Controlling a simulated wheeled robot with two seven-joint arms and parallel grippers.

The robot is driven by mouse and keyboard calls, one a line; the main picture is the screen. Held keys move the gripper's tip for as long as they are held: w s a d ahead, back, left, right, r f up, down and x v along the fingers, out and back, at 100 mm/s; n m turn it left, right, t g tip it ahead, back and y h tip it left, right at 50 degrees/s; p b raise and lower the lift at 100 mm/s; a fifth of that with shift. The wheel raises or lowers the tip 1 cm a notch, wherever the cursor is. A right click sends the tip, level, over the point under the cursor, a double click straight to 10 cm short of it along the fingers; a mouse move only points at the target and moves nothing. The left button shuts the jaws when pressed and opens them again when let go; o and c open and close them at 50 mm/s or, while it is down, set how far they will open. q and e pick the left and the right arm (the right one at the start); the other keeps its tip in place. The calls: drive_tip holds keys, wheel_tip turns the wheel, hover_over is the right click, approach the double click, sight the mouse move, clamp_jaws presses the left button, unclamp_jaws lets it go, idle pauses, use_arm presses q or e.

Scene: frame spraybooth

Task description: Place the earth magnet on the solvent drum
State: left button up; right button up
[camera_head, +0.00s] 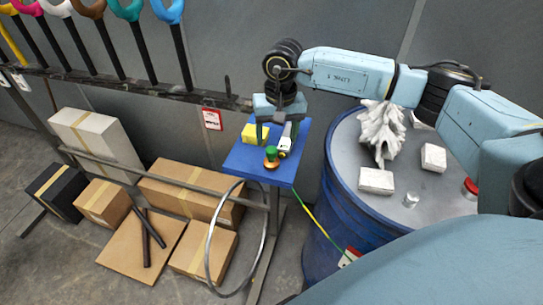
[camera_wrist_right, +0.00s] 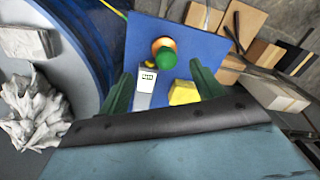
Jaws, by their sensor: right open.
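A small piece with a green knob and an orange-copper base, which looks like the earth magnet (camera_head: 271,157), stands on the blue shelf (camera_head: 245,165) near its front edge. It also shows in the right wrist view (camera_wrist_right: 164,53), beyond the fingertips. The blue solvent drum (camera_head: 345,207) with a grey lid stands right of the shelf. My right gripper (camera_head: 277,135) is open and empty, pointing down over the shelf behind the magnet. In the wrist view its green fingers (camera_wrist_right: 163,80) stand apart. My left gripper is not in view.
Beside the magnet are a white-grey device (camera_wrist_right: 146,82) and a yellow block (camera_head: 255,132). The drum lid carries crumpled white cloth (camera_head: 382,128), white blocks (camera_head: 376,181), a small metal cylinder (camera_head: 411,200) and a red-topped can (camera_head: 470,188). A green-yellow cable (camera_head: 312,217) hangs between shelf and drum.

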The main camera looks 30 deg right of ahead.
sight(273, 148)
wheel_tip(273, 148, down, 3)
drive_tip(key=shift+a+r, duration=0.1)
drive_tip(key=f, duration=0.1)
drive_tip(key=f+p, duration=0.2)
drive_tip(key=f, duration=0.1)
drive_tip(key=shift+w+a+f, duration=0.1)
drive_tip(key=shift+w+a, duration=0.2)
drive_tip(key=shift+a, duration=0.05)
drive_tip(key=shift+f, duration=0.55)
drive_tip(key=c, duration=1.3)
wheel_tip(273, 148, up, 8)
drive_tip(key=shift+w+r+b, duration=0.1)
drive_tip(key=shift+r+b, duration=0.05)
drive_tip(key=shift+b, duration=0.75)
drive_tip(key=shift+r, duration=0.4)
drive_tip(key=shift+s+a+f+n+b, duration=0.8)
drive_tip(key=shift+a+f+b, duration=0.4)
drive_tip(key=shift+a+b, duration=0.55)
drive_tip(key=shift+s+a+f+n+b, duration=0.65)
drive_tip(key=shift+s+a+f+b, duration=0.5)
drive_tip(key=shift+b, duration=1)
drive_tip(key=shift+s+a+f+n+b, duration=0.7)
drive_tip(key=shift+a+f+b, duration=0.6)
drive_tip(key=shift+a+b, duration=0.55)
